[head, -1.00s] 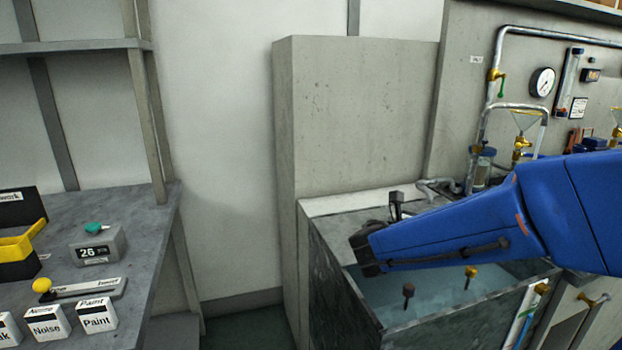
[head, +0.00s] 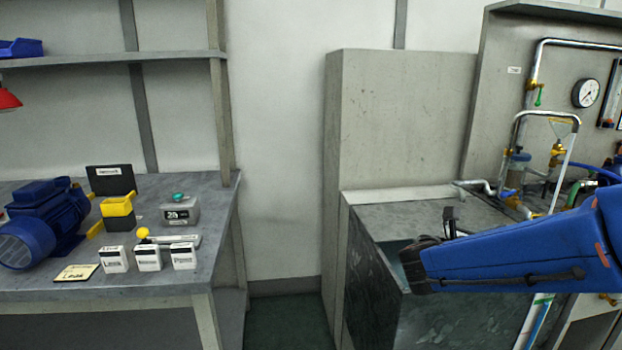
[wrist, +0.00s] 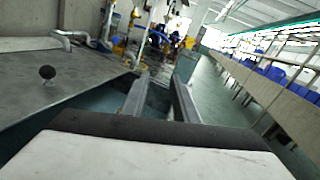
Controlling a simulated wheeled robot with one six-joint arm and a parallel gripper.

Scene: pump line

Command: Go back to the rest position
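My gripper (wrist: 158,84) shows in the wrist view as two grey fingers with a gap between them. It is open and nothing shows between the fingers. In the head view my blue arm reaches in from the right edge, its dark end above the grey tank (head: 375,285). The rest position itself is not marked by anything in view.
Left stands a grey bench (head: 120,280) with a blue motor (head: 42,225), a grey timer box (head: 180,211) and several labelled white blocks. A pipe panel with a gauge (head: 586,93) stands at right. Floor (head: 288,318) is clear between bench and tank.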

